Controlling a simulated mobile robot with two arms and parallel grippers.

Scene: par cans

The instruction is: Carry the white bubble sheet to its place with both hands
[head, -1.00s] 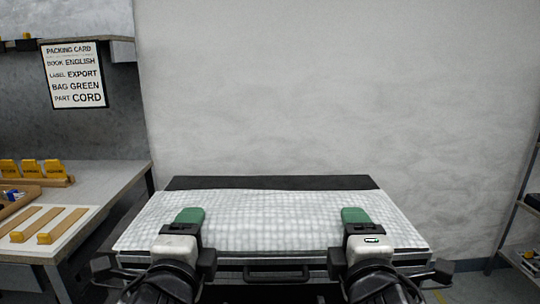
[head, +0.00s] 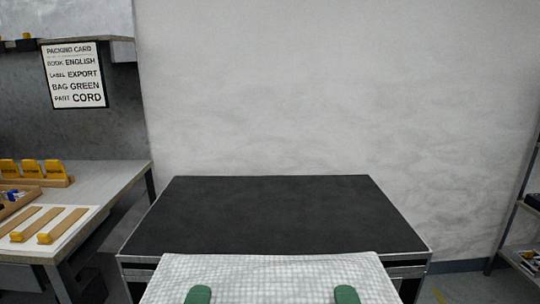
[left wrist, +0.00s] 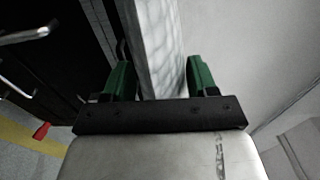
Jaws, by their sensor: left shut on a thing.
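The white bubble sheet (head: 270,278) is at the bottom middle of the head view, off the black table top and in front of its near edge. Its front part is cut off by the frame. The green finger of my left gripper (head: 199,295) lies over the sheet's left part. The green finger of my right gripper (head: 346,295) lies over its right part. In the left wrist view, the sheet (left wrist: 158,45) runs between the two green fingers of my left gripper (left wrist: 160,82), which is shut on it. The right gripper's lower finger is hidden.
The black-topped table (head: 270,215) ahead is bare. A workbench (head: 105,185) with wooden strips and yellow tabs stands on the left. A packing card (head: 74,75) hangs above it. A metal shelf (head: 525,225) stands at the far right.

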